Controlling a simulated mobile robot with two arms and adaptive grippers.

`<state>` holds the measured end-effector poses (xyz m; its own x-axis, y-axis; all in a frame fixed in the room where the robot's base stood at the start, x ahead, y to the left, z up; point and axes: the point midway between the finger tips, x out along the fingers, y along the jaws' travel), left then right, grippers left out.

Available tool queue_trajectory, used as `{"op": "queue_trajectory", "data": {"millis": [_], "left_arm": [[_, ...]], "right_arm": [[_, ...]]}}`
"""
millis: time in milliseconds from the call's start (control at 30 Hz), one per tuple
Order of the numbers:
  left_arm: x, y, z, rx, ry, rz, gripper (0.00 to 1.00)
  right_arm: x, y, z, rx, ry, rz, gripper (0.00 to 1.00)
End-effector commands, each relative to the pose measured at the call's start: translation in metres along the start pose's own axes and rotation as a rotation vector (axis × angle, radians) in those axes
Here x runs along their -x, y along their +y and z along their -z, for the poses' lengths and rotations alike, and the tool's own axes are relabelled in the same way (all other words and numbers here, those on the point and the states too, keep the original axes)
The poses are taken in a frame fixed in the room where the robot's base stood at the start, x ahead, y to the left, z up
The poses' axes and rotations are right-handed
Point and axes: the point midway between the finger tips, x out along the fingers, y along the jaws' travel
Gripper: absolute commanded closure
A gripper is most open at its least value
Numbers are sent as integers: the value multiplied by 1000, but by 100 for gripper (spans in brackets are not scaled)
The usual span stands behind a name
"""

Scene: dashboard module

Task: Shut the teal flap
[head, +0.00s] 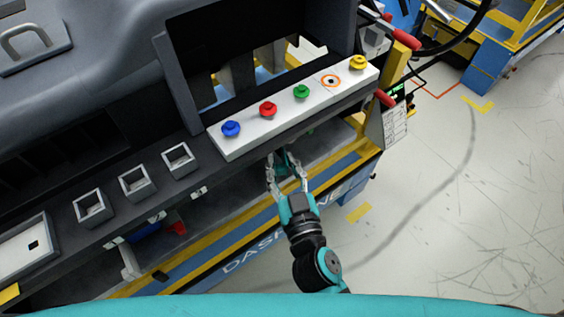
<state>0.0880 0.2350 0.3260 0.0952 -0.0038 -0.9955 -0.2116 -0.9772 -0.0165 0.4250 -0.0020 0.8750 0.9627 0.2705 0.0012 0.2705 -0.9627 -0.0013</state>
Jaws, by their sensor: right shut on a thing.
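My right gripper (286,172) reaches in from the bottom, just below the front edge of the dashboard's white button panel. Its fingers are shut on a small dark teal piece, which looks like part of the teal flap (285,157). Most of the flap is hidden under the panel's overhang and by the fingers, so its angle cannot be told. My left gripper is not in view.
The white panel (246,139) above the gripper carries blue, red, green and yellow knobs. Square grey sockets (135,183) line the ledge to the left. A yellow and blue frame (235,249) runs below. Open floor (440,220) lies to the right.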

Motion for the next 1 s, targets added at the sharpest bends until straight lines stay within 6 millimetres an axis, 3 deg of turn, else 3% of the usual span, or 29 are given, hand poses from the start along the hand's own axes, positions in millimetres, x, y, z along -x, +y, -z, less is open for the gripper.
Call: {"op": "queue_trajectory", "data": {"millis": [500, 733, 1000], "left_arm": [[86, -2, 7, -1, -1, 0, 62], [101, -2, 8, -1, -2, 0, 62], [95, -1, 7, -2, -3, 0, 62]], "right_arm": [[1, 22, 7, 13, -3, 397, 100], [-2, 33, 2, 12, -4, 615, 100], [-10, 45, -2, 12, -2, 869, 100]]}}
